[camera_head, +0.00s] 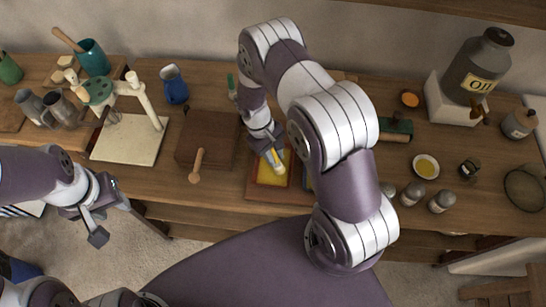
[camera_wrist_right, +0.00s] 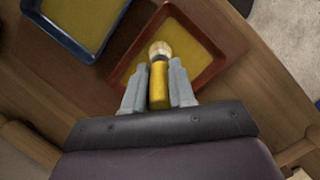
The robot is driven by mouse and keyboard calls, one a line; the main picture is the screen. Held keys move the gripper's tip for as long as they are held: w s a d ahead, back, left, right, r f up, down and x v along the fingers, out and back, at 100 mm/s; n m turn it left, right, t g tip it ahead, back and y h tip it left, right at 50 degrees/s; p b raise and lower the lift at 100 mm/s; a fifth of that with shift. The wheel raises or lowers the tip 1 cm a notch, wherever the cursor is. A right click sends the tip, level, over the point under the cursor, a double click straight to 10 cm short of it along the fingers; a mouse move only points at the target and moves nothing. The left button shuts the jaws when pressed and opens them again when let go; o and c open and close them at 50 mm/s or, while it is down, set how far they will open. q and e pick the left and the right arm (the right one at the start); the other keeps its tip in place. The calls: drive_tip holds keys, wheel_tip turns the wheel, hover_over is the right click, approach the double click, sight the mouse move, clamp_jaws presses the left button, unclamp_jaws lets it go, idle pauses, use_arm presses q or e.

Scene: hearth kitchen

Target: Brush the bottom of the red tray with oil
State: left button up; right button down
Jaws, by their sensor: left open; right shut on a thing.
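The red tray (camera_wrist_right: 214,71) lies under my right gripper on a brown board, and its bottom looks yellow. It also shows in the head view (camera_head: 265,180), partly hidden by my gripper. My right gripper (camera_wrist_right: 158,88) is shut on a brush (camera_wrist_right: 158,75) with a yellow handle and a pale round tip. The tip is over the tray's bottom; I cannot tell whether it touches. A dish of yellow oil (camera_head: 425,167) stands to the right, and the oil container (camera_head: 478,75) stands behind it. My left gripper (camera_head: 105,222) is open and empty, off the counter's front edge.
A blue tray (camera_wrist_right: 66,36), also yellow inside, lies beside the red one. A brown block (camera_head: 207,138) and a wooden spoon (camera_head: 197,166) are to the left. A cream press stand (camera_head: 128,140) is further left. Several small jars (camera_head: 412,193) stand at the right front.

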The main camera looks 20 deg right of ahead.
drive_tip(key=shift+r+p, duration=0.3)
wheel_tip(320, 180, up, 6)
drive_tip(key=p, duration=0.4)
drive_tip(key=shift+f, duration=0.3)
drive_tip(key=shift+w, duration=0.1)
drive_tip(key=shift+r+p, duration=0.45)
drive_tip(key=shift+p, duration=0.05)
wheel_tip(320, 180, up, 2)
drive_tip(key=shift+r+p, duration=0.15)
drive_tip(key=shift+p, duration=0.7)
